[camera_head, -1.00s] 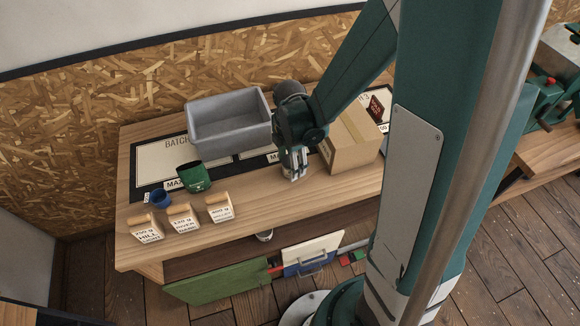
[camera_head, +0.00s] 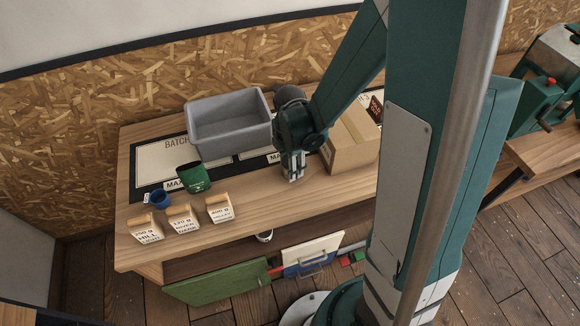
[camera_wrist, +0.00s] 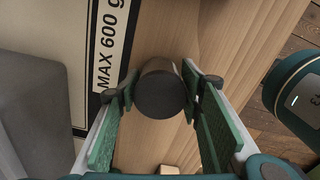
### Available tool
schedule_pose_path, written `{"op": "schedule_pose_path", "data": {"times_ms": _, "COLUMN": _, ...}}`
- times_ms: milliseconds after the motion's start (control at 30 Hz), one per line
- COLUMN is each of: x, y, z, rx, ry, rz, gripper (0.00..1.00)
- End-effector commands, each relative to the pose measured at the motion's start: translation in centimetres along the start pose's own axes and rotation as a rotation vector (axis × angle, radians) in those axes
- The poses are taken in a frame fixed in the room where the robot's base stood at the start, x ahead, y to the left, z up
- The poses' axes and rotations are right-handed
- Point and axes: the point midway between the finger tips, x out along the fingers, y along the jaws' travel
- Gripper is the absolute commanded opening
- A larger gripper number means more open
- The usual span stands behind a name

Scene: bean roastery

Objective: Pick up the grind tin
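A dark cylinder with a flat, near-black round top, which I take to be the grind tin (camera_wrist: 160,95), stands between my fingers in the wrist view. My gripper (camera_head: 293,178) is low over the front part of the bench in the head view, where it hides the tin. In the wrist view my gripper's (camera_wrist: 160,88) green-padded fingers lie close against the tin on both sides and appear to touch it. The tin appears upright, with wood around it. Whether its base touches the bench is hidden.
The bench (camera_head: 255,195) front is clear between.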

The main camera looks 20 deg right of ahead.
Motion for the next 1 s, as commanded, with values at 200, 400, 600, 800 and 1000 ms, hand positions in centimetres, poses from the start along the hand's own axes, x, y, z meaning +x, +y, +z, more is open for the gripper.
{"op": "schedule_pose_path", "data": {"times_ms": 200, "x": 0.0, "y": 0.0, "z": 0.0, "rx": 0.000, "ry": 0.000, "rz": 0.000, "gripper": 0.20}}
{"op": "schedule_pose_path", "data": {"times_ms": 400, "x": 0.0, "y": 0.0, "z": 0.0, "rx": 0.000, "ry": 0.000, "rz": 0.000, "gripper": 0.20}}
{"op": "schedule_pose_path", "data": {"times_ms": 600, "x": -0.5, "y": 0.0, "z": 0.0, "rx": 0.000, "ry": 0.000, "rz": 0.000, "gripper": 0.20}}
{"op": "schedule_pose_path", "data": {"times_ms": 800, "x": -1.6, "y": 0.0, "z": 0.0, "rx": 0.000, "ry": 0.000, "rz": 0.000, "gripper": 0.20}}
{"op": "schedule_pose_path", "data": {"times_ms": 1000, "x": -3.7, "y": 0.0, "z": 0.0, "rx": 0.000, "ry": 0.000, "rz": 0.000, "gripper": 0.20}}
